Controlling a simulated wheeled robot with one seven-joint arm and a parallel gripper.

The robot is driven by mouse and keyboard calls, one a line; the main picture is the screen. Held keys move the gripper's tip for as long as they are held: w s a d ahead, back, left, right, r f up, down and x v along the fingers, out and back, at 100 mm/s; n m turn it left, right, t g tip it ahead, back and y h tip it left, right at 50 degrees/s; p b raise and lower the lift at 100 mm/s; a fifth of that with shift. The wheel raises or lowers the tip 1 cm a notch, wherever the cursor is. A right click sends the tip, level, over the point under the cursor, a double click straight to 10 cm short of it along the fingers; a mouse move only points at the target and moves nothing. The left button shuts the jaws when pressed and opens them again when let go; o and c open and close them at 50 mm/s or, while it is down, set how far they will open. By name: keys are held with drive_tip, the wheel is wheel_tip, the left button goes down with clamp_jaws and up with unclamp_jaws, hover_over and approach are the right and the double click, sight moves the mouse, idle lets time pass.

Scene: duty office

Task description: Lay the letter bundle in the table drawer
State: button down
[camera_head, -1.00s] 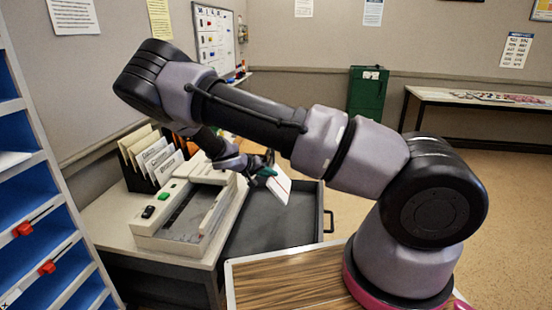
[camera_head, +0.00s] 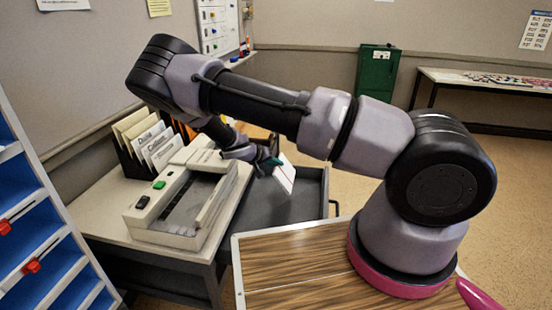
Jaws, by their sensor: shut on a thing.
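The letter bundle (camera_head: 285,174) is a white stack with a red edge line. My gripper (camera_head: 270,164) is shut on it at its upper left part, where a teal patch shows. The bundle hangs tilted over the table drawer (camera_head: 258,205), a dark grey tray pulled open at the right side of the table. The bundle appears to be above the drawer floor; I cannot tell whether its lower edge touches. My arm hides part of the drawer's back. The bare drawer floor shows in front of the bundle.
A beige machine (camera_head: 175,215) with green and black buttons stands on the table (camera_head: 105,212), left of the drawer. A file rack (camera_head: 135,165) with envelopes is behind it. A wood-grain top (camera_head: 295,265) lies in front. Blue shelves (camera_head: 30,215) stand at left.

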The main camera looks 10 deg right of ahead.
drive_tip(key=shift+f, duration=4.95)
drive_tip(key=c, duration=0.8)
unclamp_jaws()
drive_tip(key=shift+r, duration=0.1)
drive_tip(key=v, duration=1)
drive_tip(key=shift+s+a+r, duration=0.2)
drive_tip(key=shift+a, duration=0.05)
